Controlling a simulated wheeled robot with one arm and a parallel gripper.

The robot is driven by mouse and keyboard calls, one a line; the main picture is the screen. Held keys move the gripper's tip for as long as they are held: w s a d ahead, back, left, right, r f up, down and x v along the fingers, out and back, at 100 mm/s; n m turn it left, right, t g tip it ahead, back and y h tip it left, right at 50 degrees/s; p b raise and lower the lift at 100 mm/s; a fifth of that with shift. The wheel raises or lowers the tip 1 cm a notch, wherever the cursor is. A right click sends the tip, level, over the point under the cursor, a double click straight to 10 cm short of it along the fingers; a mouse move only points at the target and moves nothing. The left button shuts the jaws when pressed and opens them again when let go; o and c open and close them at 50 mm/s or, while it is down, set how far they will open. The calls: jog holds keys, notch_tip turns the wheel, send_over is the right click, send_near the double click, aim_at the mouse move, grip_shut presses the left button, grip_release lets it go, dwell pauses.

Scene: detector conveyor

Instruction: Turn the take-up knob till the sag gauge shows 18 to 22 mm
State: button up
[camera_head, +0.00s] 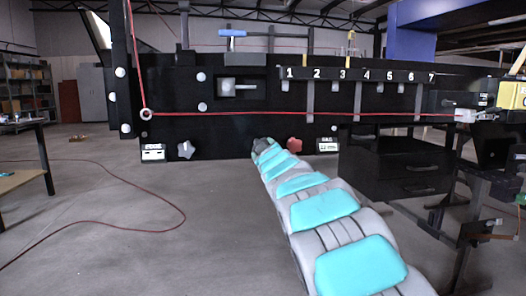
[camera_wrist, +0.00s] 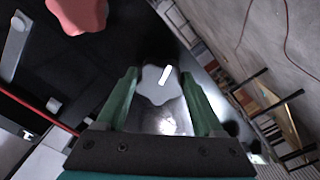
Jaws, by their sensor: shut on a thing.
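My gripper (camera_wrist: 161,76) is shut on a grey lobed knob (camera_wrist: 155,92), with one green finger on each side of it. The knob has a white mark, tilted in the wrist view. In the head view my gripper (camera_head: 264,145) is at the lower edge of the black conveyor frame and mostly hides this knob. I cannot read a label naming it as the take-up knob. A small white gauge (camera_head: 327,146) sits right of my gripper on the frame; its label seems to read SAG, but its value is too small to read.
A red knob (camera_head: 294,144) is close beside my gripper, also in the wrist view (camera_wrist: 78,14). Another grey knob (camera_head: 185,149) and a gauge apparently marked EDGE (camera_head: 153,153) are farther left. A red cord (camera_head: 290,113) runs along the frame above. Open floor lies left.

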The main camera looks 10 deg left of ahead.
jog(key=m+b, duration=0.1)
jog(key=m, duration=0.3)
jog(key=m+b, duration=0.2)
jog(key=m, duration=0.1)
jog(key=shift+a+f+m, duration=0.15)
jog(key=shift+f+m, duration=0.05)
jog(key=shift+m, duration=0.2)
dwell(0.4)
jog(key=o, duration=1.4)
jog(key=shift+r, duration=0.15)
jog(key=shift+s, duration=0.15)
jog(key=shift+b+v, duration=0.4)
jog(key=shift+v, duration=3.4)
